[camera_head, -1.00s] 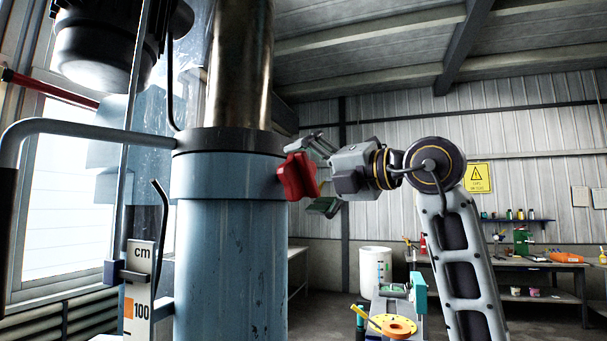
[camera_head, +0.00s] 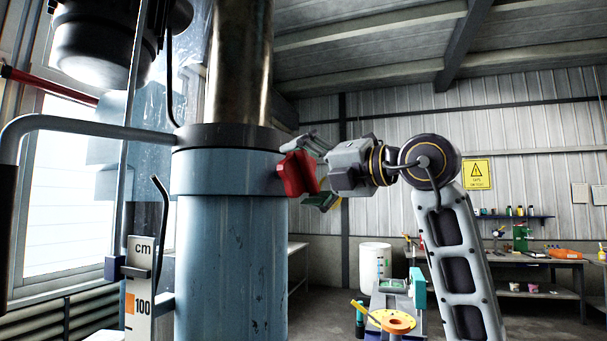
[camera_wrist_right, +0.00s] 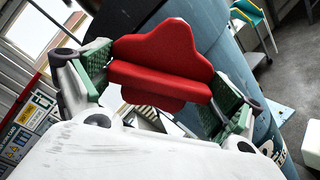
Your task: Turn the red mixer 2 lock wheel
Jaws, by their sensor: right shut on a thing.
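The red lock wheel (camera_head: 298,174) sits on the right side of the blue disperser column (camera_head: 228,230), just below its dark collar. It is lobed, and in the right wrist view the wheel (camera_wrist_right: 165,62) fills the space between the green finger pads. My right gripper (camera_head: 316,172) reaches in from the right and is shut on the wheel; the gripper also shows in the right wrist view (camera_wrist_right: 160,85), with one finger at each side. The wheel's stem is hidden. My left gripper is not in view.
A grey bent handle bar (camera_head: 90,124) and a cm scale (camera_head: 139,290) stand left of the column. A white bin (camera_head: 375,266) and a bench with a yellow-orange flange (camera_head: 393,321) are behind at lower right. Open air surrounds my right arm.

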